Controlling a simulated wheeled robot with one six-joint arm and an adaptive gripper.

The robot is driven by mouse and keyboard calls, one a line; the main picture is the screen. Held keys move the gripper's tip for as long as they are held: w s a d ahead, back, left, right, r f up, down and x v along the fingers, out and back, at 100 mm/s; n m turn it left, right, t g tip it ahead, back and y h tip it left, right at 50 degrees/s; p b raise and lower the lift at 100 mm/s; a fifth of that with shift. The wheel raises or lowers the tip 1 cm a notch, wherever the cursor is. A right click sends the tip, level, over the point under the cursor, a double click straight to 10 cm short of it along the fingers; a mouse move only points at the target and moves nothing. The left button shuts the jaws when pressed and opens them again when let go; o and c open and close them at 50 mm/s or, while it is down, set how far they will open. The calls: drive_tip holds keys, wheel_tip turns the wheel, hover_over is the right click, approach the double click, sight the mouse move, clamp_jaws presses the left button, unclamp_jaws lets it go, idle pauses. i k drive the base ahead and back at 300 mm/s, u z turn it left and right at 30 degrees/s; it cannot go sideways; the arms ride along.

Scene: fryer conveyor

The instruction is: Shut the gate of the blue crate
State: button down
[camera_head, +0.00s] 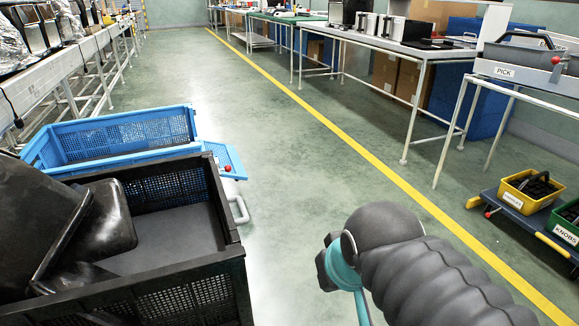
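The blue crate (122,137) stands on the left, with perforated walls, partly hidden behind a black crate. At its right end a blue panel (224,157) with a red knob (228,168) sticks outward, away from the upright walls. It looks like the gate, swung open and lowered. A white looped handle (240,205) shows just below the panel. My sleeved arm with a teal joint comes in at the lower right, apart from the crate and the panel. My gripper itself does not show.
The black crate (195,291), holding dark plastic parts, fills the lower left in front of the blue crate. The green floor (290,150) right of the crates is clear. A low trolley with a yellow bin (526,205) and long tables (440,52) line the right.

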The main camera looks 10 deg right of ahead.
sight(238, 172)
drive_tip(key=z, duration=0.85)
drive_tip(key=i, duration=3)
drive_tip(key=u, duration=1.05)
drive_tip(key=i, duration=0.3)
drive_tip(key=u, duration=0.2)
